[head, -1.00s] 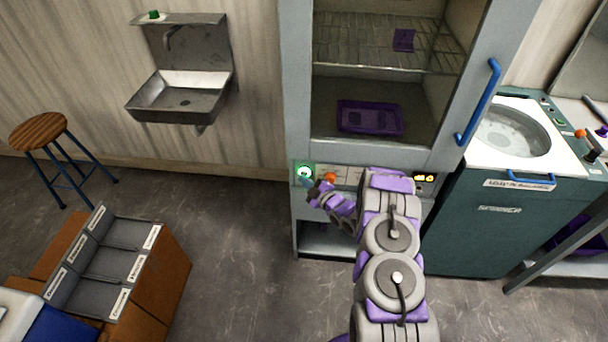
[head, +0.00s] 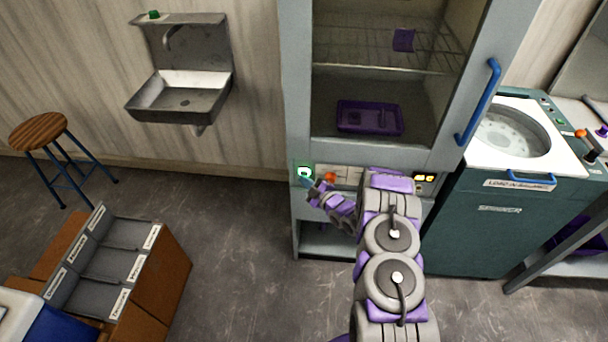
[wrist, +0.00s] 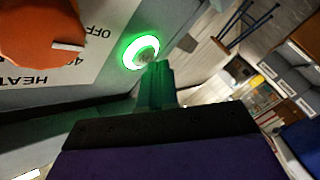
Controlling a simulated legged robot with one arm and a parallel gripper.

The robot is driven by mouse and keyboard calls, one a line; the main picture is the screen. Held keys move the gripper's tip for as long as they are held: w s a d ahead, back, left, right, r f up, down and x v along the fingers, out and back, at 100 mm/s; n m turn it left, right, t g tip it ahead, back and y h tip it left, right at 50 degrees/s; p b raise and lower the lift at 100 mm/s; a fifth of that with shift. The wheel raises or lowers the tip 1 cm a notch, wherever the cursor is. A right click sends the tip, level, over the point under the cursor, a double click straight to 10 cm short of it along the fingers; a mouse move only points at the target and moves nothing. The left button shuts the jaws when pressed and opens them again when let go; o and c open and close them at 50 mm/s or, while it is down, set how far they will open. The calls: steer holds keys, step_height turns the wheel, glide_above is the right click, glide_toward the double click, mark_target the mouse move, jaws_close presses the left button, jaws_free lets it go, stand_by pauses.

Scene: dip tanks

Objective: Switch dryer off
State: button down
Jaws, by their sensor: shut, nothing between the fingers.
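The dryer (head: 458,95) is a tall grey cabinet with a glass door and a blue handle. On its panel at lower left is a round button (head: 304,172) with a lit green ring. The button also shows in the wrist view (wrist: 141,52), its ring glowing green. My gripper (head: 309,185) is shut and empty, just below the button. In the wrist view my gripper's fingertips (wrist: 158,68) are right at the button's lower right edge; I cannot tell whether they touch it. An orange knob (head: 330,177) with heat markings sits right of the button.
Inside the dryer are a purple tray (head: 370,118) and a wire shelf (head: 385,55). A teal machine (head: 490,225) stands to the right. A sink (head: 183,95), a stool (head: 40,132) and a crate of grey bins (head: 100,270) are at left. The floor between is clear.

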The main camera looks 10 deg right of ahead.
steer(key=shift+w, duration=0.1)
stand_by(0.4)
steer(key=shift+w+d+r, duration=0.1)
steer(key=shift+w+d, duration=0.05)
steer(key=shift+w, duration=0.15)
steer(key=shift+p, duration=0.3)
steer(key=shift+s+p, duration=0.35)
steer(key=shift+s, duration=0.1)
steer(key=s+a+p, duration=0.2)
steer(key=s+p, duration=0.1)
steer(key=s, duration=0.2)
steer(key=shift+s, duration=0.35)
